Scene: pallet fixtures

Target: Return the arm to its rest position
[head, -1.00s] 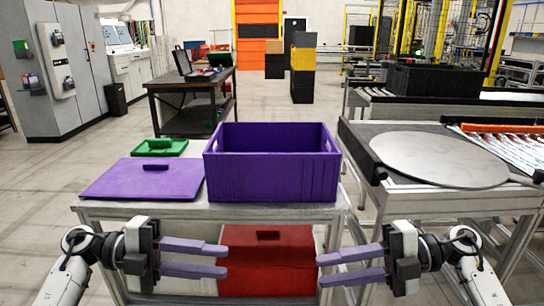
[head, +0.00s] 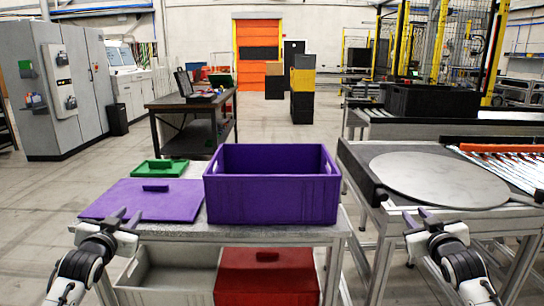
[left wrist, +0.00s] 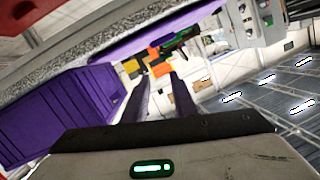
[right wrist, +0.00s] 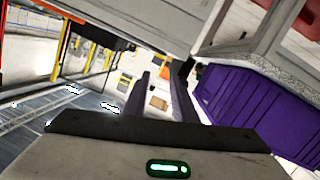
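My left gripper (head: 126,216) is near the front left corner of the table, by the front edge of the purple lid in the head view. Its two fingers (left wrist: 157,98) stand apart with nothing between them in the left wrist view. My right gripper (head: 416,217) is to the right of the table, in front of the turntable stand. Its fingers (right wrist: 162,95) are also apart and empty in the right wrist view. Both grippers point forward, and neither appears to touch anything.
A purple crate (head: 265,202) stands on the table (head: 270,232), with a purple lid (head: 150,204) and a green lid (head: 158,169) to its left. Below are a red crate (head: 266,280) and a grey bin (head: 165,278). A round turntable plate (head: 440,180) is at right.

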